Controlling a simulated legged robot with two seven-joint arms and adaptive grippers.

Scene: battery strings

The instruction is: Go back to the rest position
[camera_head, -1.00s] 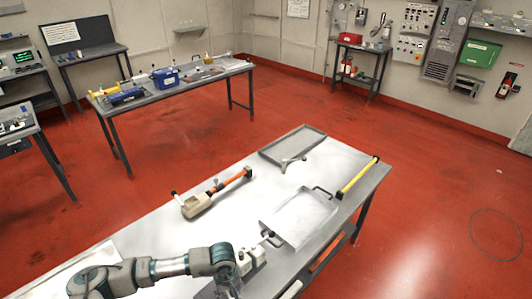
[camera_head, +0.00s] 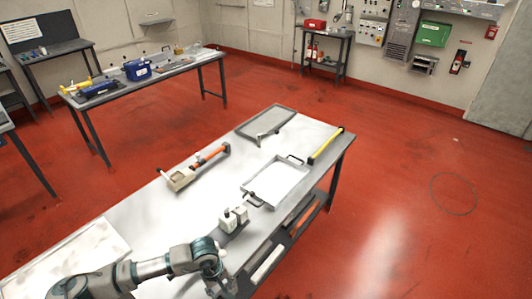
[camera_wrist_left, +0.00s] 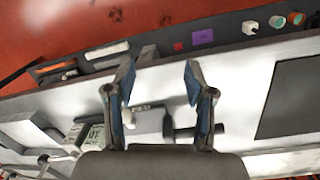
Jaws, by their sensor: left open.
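My left gripper (camera_head: 222,288) is at the bottom of the head view, by the front edge of the white-topped table (camera_head: 140,210). In the left wrist view its two blue-padded fingers (camera_wrist_left: 160,92) are spread apart with nothing held between them. A white block pair (camera_head: 233,218) stands on the table beyond the gripper, apart from it. A shallow tray (camera_head: 251,199) with handles lies further back. My right gripper is in neither view.
An orange-handled tool (camera_head: 211,156), a grey tray (camera_head: 244,131) and a yellow bar (camera_head: 325,146) lie on the table. Items also sit on a shelf under it (camera_head: 265,263). A second table (camera_head: 180,72) stands behind. Red floor is clear at right.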

